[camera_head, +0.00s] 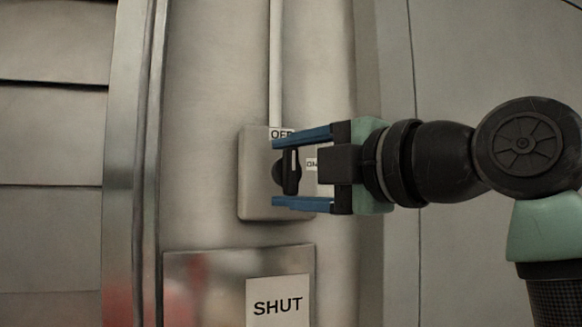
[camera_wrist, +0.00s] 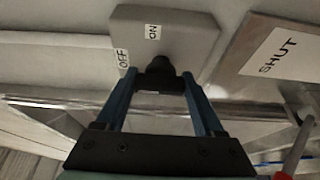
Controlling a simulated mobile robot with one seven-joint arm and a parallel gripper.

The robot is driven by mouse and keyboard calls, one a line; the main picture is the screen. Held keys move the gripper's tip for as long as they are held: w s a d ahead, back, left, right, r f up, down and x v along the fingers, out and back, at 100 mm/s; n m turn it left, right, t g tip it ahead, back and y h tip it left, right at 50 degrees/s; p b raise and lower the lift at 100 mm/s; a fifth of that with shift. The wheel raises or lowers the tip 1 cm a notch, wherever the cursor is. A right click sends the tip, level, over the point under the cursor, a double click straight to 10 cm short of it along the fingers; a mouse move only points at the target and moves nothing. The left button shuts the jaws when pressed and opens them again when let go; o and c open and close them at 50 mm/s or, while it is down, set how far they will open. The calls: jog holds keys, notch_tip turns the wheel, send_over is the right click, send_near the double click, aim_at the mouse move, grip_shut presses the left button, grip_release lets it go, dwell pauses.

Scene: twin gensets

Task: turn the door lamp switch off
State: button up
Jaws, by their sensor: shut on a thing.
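The door lamp switch is a grey box (camera_head: 258,208) on the wall with a black rotary knob (camera_head: 291,172). An "OFF" label (camera_head: 280,133) is above the knob and an "ON" label (camera_head: 312,164) is to its right. The knob's grip stands upright, its white mark in the upper half toward "OFF". My gripper (camera_head: 276,173) comes from the right, with one blue finger above the knob and one below. In the wrist view, my gripper (camera_wrist: 160,78) is shut on the knob (camera_wrist: 161,76), the fingertips at its two ends. The "OFF" (camera_wrist: 123,59) and "ON" (camera_wrist: 153,32) labels show there too.
A metal panel (camera_head: 205,262) with a "SHUT" sign (camera_head: 278,305) is just below the box. A conduit (camera_head: 275,60) runs up from the box. A metal post (camera_head: 135,150) stands to the left. A red-ended lever (camera_wrist: 297,150) shows at lower right in the wrist view.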

dwell(0.4)
jog(key=o, duration=1.4)
jog(key=b+v, duration=0.4)
jog(key=v, duration=0.9)
